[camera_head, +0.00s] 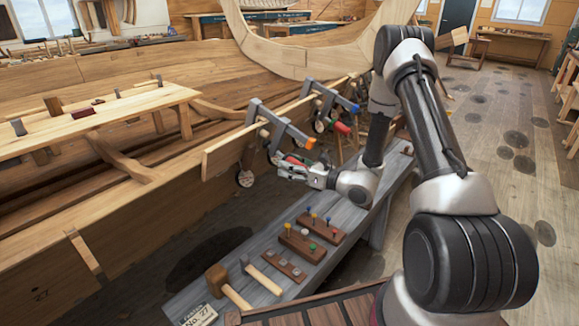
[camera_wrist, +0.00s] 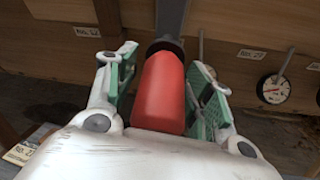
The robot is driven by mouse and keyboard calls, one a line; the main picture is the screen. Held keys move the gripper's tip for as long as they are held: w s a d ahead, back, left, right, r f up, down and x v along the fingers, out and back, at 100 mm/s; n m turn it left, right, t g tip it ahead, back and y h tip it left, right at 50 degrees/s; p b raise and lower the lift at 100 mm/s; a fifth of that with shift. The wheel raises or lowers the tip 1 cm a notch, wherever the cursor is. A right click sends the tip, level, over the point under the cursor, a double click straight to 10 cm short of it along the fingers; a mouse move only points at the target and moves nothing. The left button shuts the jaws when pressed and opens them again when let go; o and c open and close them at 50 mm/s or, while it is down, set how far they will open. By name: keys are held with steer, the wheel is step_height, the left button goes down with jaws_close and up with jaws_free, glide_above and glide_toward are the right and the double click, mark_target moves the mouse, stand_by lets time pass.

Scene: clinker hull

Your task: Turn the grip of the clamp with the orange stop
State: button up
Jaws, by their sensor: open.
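The clamp with the orange stop (camera_head: 309,143) is the nearer grey clamp on the hull plank in the head view. Its red grip (camera_wrist: 161,92) fills the middle of the wrist view, below a dark collar and grey bar. A little of the red grip also shows in the head view (camera_head: 297,160). My gripper (camera_head: 287,170) is at this grip. In the wrist view my gripper (camera_wrist: 163,68) is open, with one green-padded finger on each side of the red grip. A gap shows beside the right finger; contact on the left is unclear. The orange stop is not visible there.
A second clamp with a blue stop (camera_head: 354,108) and another red grip (camera_head: 342,128) sits farther along the plank. Round dial gauges (camera_wrist: 274,89) hang by the hull. A grey bench (camera_head: 205,290) below my arm carries a mallet (camera_head: 220,279), a hammer and peg boards.

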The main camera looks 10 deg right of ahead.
steer(key=shift+w+a, duration=0.15)
steer(key=shift+c, duration=0.3)
steer(key=c, duration=0.9)
steer(key=m+y, duration=0.1)
steer(key=m+g+y, duration=0.2)
steer(key=m, duration=0.1)
steer(key=shift+s+a+r, duration=0.1)
steer(key=shift+s+a, duration=0.1)
steer(key=shift+s, duration=0.05)
steer(key=m+y, duration=0.1)
steer(key=m+g, duration=0.1)
steer(key=m, duration=0.1)
steer(key=shift+s+a+r+y, duration=0.1)
steer(key=shift+s+r+y, duration=0.05)
steer(key=shift+y, duration=0.25)
steer(key=shift+s+r+m+y, duration=0.15)
steer(key=shift+m+y, duration=0.45)
steer(key=shift+m, duration=0.6)
